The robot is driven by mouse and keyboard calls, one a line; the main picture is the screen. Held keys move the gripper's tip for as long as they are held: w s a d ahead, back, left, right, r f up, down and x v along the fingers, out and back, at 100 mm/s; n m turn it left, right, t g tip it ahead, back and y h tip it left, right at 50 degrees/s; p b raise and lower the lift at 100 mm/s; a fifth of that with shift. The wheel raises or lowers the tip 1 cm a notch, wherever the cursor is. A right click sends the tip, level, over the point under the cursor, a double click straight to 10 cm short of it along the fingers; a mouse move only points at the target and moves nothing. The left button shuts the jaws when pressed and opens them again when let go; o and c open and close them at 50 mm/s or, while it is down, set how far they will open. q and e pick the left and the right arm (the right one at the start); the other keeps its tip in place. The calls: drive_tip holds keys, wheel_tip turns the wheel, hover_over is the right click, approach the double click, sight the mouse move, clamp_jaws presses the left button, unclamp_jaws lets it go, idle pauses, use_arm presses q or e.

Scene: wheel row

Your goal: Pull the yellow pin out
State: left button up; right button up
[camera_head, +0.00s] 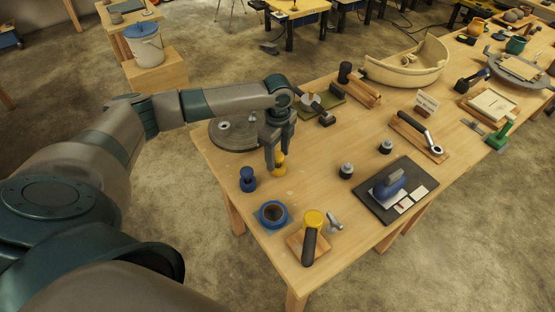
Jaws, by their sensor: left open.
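A small yellow pin-like piece (279,166) stands near the table's left edge. My left gripper (276,157) reaches down from above right at this yellow piece, with its jaws open. The fingers overlap the piece in the picture, and I cannot tell whether they touch it. The lower end of the piece and what it sits in are too small to make out. A similar blue piece (248,180) stands to its left. My right gripper is not in view.
A round grey plate (228,136) lies behind the gripper. A blue ring (273,214) and a yellow-topped tool with a black handle (311,235) on a wooden block are nearer. Two small black-based pieces (346,171) (386,147) stand right.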

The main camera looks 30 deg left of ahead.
use_arm(q)
clamp_jaws()
drive_tip(key=shift+r+p, duration=0.6)
drive_tip(key=shift+p, duration=0.35)
idle(1.1)
drive_tip(key=shift+r, duration=0.1)
drive_tip(key=shift+r+p, duration=3.95)
drive_tip(key=shift+p, duration=0.25)
